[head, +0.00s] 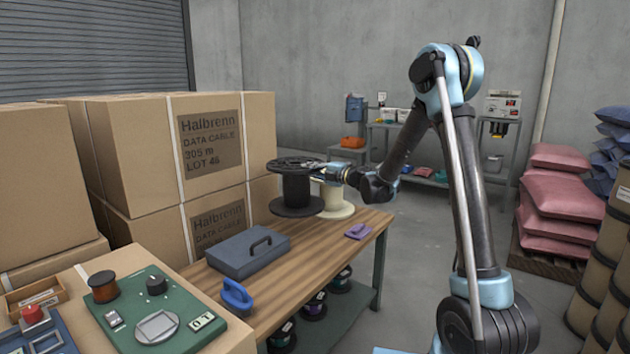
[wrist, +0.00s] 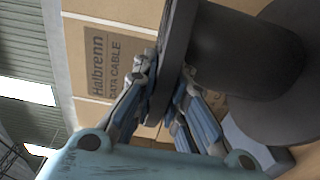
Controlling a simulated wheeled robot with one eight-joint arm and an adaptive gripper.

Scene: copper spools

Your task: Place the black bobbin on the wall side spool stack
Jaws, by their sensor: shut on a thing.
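The black bobbin (head: 296,188) is upright at the far end of the wooden workbench (head: 345,226). I cannot tell whether its lower flange touches the bench. My gripper (head: 318,168) reaches it from the right and is shut on the rim of its upper flange. In the wrist view my gripper (wrist: 168,100) has fingers on both faces of the black bobbin's flange (wrist: 172,50). A cream spool (head: 337,203) stands just right of the black bobbin, partly hidden behind it and under my gripper. I cannot make out a wall side stack clearly.
A grey-blue toolbox (head: 240,252), blue tape dispenser (head: 236,297) and purple item (head: 358,231) lie on the bench. Several dark spools (head: 314,306) sit on the shelf below. Large Halbrenn cartons (head: 160,150) stand close behind on the left. A back shelf (head: 415,180) stands along the wall.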

